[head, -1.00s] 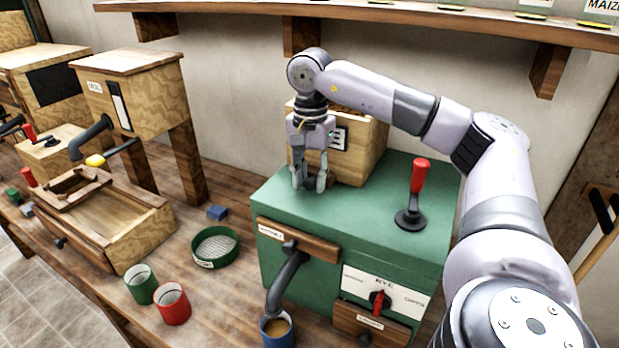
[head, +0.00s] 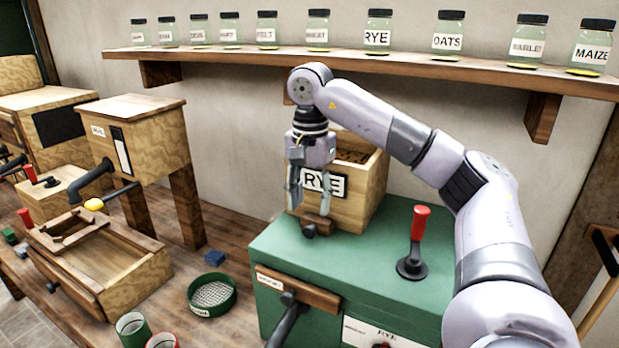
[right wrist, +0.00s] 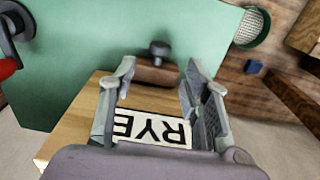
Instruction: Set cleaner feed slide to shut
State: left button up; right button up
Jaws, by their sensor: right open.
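A wooden slide with a black knob (head: 312,229) sits at the foot of the hopper marked RYE (head: 365,190), on top of the green machine (head: 345,265). It looks like the feed slide, but I cannot read a name on it. The slide (right wrist: 152,76) and its knob also show in the right wrist view. My right gripper (head: 309,208) is open in front of the hopper, its fingers over the slide. In the right wrist view the fingertips (right wrist: 160,68) are to either side of the slide, with no clear contact. My left gripper is out of view.
A red-handled lever (head: 417,240) stands on the green machine, right of the hopper. A shelf (head: 400,68) with several labelled jars runs above my arm. A round green sieve (head: 212,294), a blue block (head: 214,258) and cups stand on the bench to the left.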

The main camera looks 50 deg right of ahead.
aim_at(310, 227)
notch_tip(310, 227, up, 6)
jog(key=shift+s+a+f, duration=0.1)
jog(key=shift+a, duration=0.05)
dwell(0.4)
dwell(0.6)
